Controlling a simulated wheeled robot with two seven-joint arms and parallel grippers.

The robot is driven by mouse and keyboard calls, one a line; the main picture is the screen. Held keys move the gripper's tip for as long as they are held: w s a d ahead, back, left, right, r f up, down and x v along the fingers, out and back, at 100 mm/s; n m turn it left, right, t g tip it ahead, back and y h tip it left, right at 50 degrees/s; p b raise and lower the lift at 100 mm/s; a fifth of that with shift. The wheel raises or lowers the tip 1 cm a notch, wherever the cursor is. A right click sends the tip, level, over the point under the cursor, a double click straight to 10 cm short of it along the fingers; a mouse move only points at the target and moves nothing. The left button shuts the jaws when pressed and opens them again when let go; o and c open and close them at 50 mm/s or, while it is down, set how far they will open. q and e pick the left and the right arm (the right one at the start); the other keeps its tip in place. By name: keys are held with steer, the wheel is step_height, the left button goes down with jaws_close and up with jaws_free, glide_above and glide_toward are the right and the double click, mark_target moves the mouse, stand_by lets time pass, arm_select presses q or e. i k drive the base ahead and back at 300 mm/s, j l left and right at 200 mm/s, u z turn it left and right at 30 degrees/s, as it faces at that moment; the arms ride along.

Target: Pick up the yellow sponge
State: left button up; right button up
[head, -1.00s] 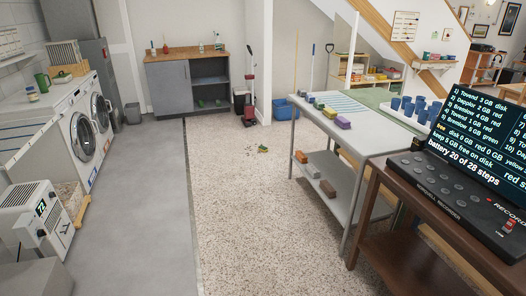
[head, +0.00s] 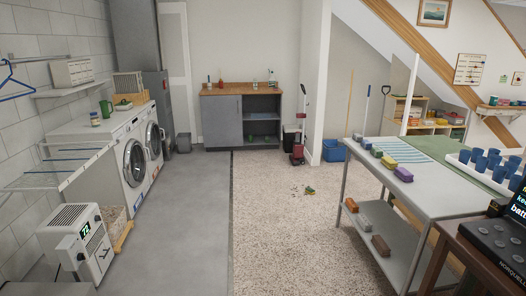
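A small yellow block (head: 388,162), which looks like the yellow sponge, lies on the grey-white table (head: 440,196) at the right. It sits near the table's left edge, in a row with a green block (head: 376,152), a blue block (head: 366,143) and a purple block (head: 403,174). The purple block is nearest to me. Neither of my grippers is in view, and nothing covers the yellow block.
More blocks lie on the table's lower shelf (head: 400,262). Blue cups stand in a white tray (head: 452,160). A dark recorder (head: 497,240) stands front right. Washers (head: 134,162) and a white heater (head: 80,245) line the left. The middle floor is open, with small greenish scraps (head: 309,190).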

mark_target(311, 192)
steer(key=i, duration=7.2)
steer(key=i+z, duration=0.15)
steer(key=i, duration=0.3)
steer(key=i+j+z, duration=0.2)
steer(key=i, duration=0.25)
steer(key=z, duration=0.2)
